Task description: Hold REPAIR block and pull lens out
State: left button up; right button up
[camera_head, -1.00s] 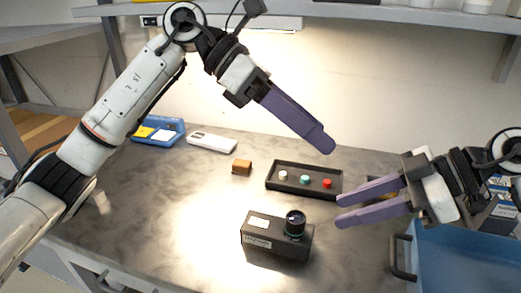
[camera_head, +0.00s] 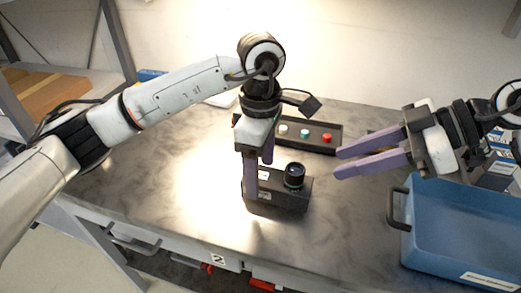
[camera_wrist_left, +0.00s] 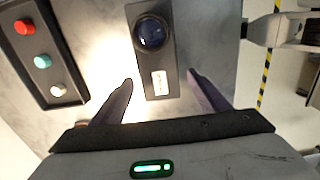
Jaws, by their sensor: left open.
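The black REPAIR block (camera_head: 281,203) lies on the grey table, with the dark round lens (camera_head: 294,176) standing upright in its right part. In the left wrist view the block (camera_wrist_left: 157,60) shows a white label and the lens (camera_wrist_left: 151,32) at its far end. My left gripper (camera_head: 258,178) points down at the block's left end, open; in the left wrist view its fingers (camera_wrist_left: 158,84) lie apart on either side of the block's near end, without clear contact. My right gripper (camera_head: 337,162) is open and empty, to the right of the lens and apart from it.
A black tray (camera_head: 312,147) with white, teal and red knobs sits behind the block. A blue bin (camera_head: 462,245) stands at the right front. The table left of the block is clear. A shelf with brown boards (camera_head: 45,92) is at the far left.

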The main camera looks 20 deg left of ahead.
pick_arm(q)
jog(key=shift+f, duration=1.4)
jog(key=shift+c, duration=0.5)
